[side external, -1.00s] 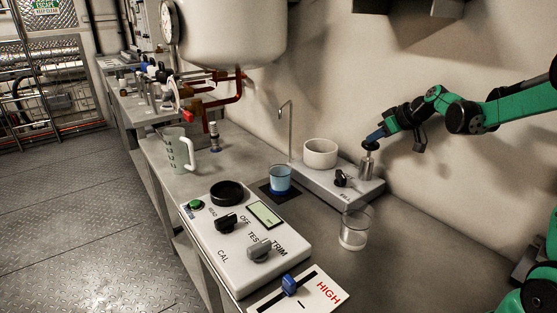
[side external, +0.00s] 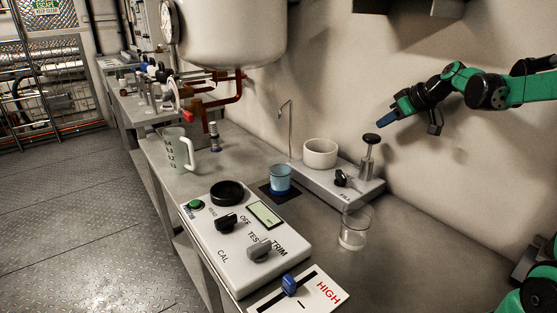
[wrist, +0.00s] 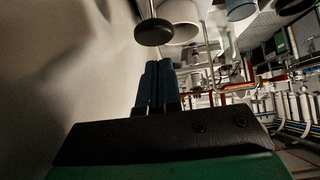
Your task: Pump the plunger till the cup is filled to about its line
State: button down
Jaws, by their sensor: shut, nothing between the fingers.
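The plunger (side external: 368,158) stands upright on the pale dispenser base, its black knob (side external: 371,138) raised on a visible stem. The knob (wrist: 154,32) also shows large in the wrist view, just beyond my fingertips. The cup (side external: 280,180) stands on a dark square under the thin spout (side external: 290,125) and looks blue. Its line and exact level are too small to make out. My gripper (side external: 382,123) is shut and empty, up and to the right of the knob, apart from it. Its blue fingers (wrist: 157,72) are together in the wrist view.
A white bowl (side external: 320,153) and a black dial (side external: 341,178) sit on the dispenser base. A clear beaker (side external: 355,230) stands in front of it. A control panel (side external: 235,262) lies at the front. A jug (side external: 179,150) stands at left. The wall is close behind.

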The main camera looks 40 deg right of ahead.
jog(key=v, duration=0.7)
jog(key=shift+r, duration=0.1)
jog(key=s+a+f, duration=0.2)
jog(key=a+f, duration=0.1)
jog(key=a, duration=0.4)
jog(key=s+a+f+g, duration=0.1)
jog(key=a+f, duration=0.2)
jog(key=a, duration=0.5)
jog(key=s+a+f, duration=0.2)
jog(key=a+f, duration=0.1)
jog(key=a, duration=0.4)
jog(key=shift+s+a+f+g, duration=0.25)
jog(key=shift+s+f+g, duration=0.05)
jog(key=shift+f+g, duration=0.1)
